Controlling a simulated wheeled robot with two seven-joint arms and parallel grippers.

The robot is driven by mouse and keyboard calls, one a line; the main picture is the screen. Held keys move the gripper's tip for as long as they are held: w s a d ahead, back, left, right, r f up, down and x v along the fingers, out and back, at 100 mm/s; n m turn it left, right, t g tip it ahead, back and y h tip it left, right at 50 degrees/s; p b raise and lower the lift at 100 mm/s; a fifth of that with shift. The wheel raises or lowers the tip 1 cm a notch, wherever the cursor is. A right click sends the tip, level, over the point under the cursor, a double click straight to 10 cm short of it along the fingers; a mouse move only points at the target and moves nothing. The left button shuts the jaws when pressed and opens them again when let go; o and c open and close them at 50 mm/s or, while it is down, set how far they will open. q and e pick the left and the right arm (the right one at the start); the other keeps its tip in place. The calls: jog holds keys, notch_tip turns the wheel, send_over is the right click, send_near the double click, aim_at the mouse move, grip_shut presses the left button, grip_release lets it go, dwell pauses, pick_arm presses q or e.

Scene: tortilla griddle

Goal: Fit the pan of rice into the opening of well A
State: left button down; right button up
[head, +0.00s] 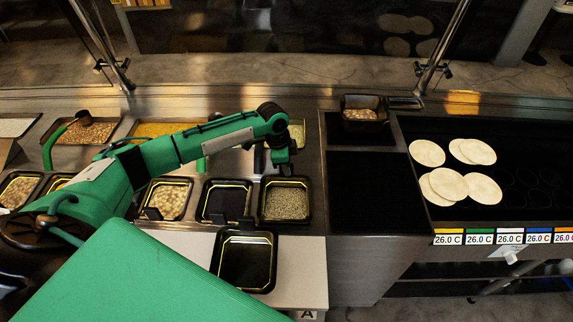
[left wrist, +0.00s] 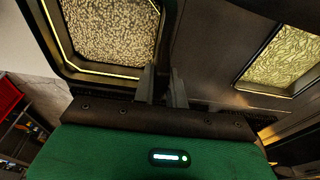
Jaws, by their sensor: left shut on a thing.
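The pan of rice (head: 286,219), a black pan full of pale grains, is at the right end of the front row of pans. In the left wrist view its grains (left wrist: 112,30) fill the upper left. My left gripper (head: 282,168) is at the pan's far edge, its fingers (left wrist: 163,88) shut on the pan's rim. An "A" label (head: 308,315) is on the counter front, below and right of the pan. The opening of well A cannot be made out under the pan, and I cannot tell whether the pan is seated or raised. My right gripper is not in view.
An empty black pan (head: 245,262) stands on the white counter (head: 300,280) in front. A dark-filled pan (head: 226,201) is left of the rice. A pan of yellow-green food (left wrist: 284,58) lies behind. Tortillas (head: 448,184) lie on the black griddle (head: 520,140) at right.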

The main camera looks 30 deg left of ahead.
pick_arm(q)
jog(key=shift+f+b, duration=0.6)
jog(key=shift+f, duration=0.8)
jog(key=c, duration=1.3)
grip_release()
jog(key=shift+c, duration=0.2)
notch_tip(320, 180, up, 14)
jog(key=s+a+b, duration=0.1)
jog(key=a+b, duration=0.1)
jog(key=b, duration=0.1)
jog(key=shift+a+f+b, duration=0.2)
jog(key=shift+a+b, duration=0.05)
jog(key=shift+b, duration=0.15)
jog(key=shift+s, duration=0.1)
